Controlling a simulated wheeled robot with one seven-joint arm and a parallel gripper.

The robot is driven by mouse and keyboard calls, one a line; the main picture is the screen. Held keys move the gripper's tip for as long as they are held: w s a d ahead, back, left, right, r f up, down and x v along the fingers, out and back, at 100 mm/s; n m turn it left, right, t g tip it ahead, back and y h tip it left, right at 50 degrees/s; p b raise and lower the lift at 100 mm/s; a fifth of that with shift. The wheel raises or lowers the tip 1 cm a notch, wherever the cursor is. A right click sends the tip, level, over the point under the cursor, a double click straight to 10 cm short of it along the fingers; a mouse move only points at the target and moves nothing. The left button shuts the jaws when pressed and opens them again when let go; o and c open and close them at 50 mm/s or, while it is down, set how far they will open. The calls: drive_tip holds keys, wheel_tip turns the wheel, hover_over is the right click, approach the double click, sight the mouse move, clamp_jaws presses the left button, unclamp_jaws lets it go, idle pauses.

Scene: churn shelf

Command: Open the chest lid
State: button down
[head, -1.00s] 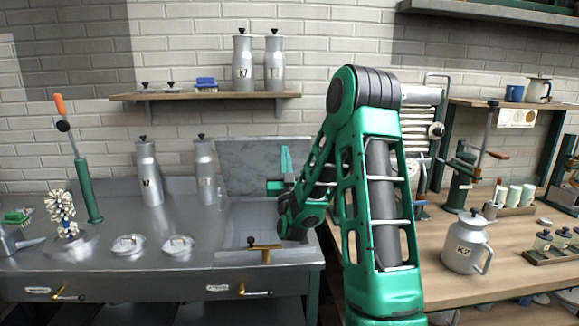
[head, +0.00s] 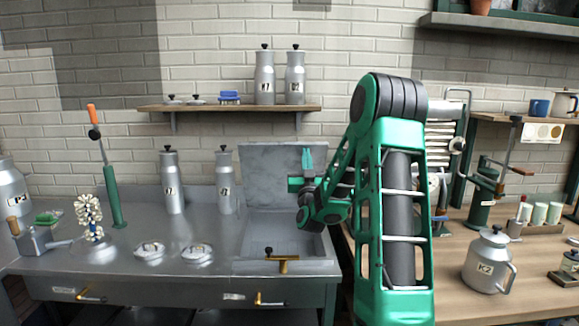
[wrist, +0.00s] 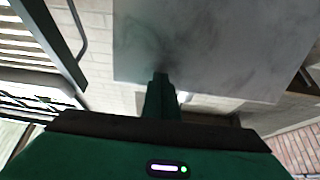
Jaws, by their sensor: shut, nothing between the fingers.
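The chest (head: 243,263) is a metal box set into the right end of the steel counter. Its grey mottled lid (head: 265,172) stands upright at the back, and the shallow interior shows. A brass latch with a black knob (head: 282,260) is at the front edge. My gripper (head: 307,153) is shut and empty, its fingers pointing up in front of the lid's right part. In the wrist view the shut fingertips (wrist: 160,76) lie over the lower edge of the grey lid (wrist: 215,45). I cannot tell whether they touch it.
Two metal churns (head: 173,183) stand left of the chest, with small lids (head: 150,252) before them. A wall shelf (head: 230,108) with more churns hangs above. A wooden table (head: 455,262) with a metal jug (head: 489,262) is at the right.

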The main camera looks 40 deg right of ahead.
drive_tip(key=x, duration=0.3)
drive_tip(key=shift+w+a+r, duration=0.2)
drive_tip(key=shift+a, duration=0.1)
drive_tip(key=shift+d, duration=0.1)
drive_tip(key=r+v, duration=0.1)
drive_tip(key=v, duration=1.3)
drive_tip(key=shift+s+a+r, duration=0.2)
drive_tip(key=shift+s+a, duration=0.05)
drive_tip(key=shift+a, duration=0.05)
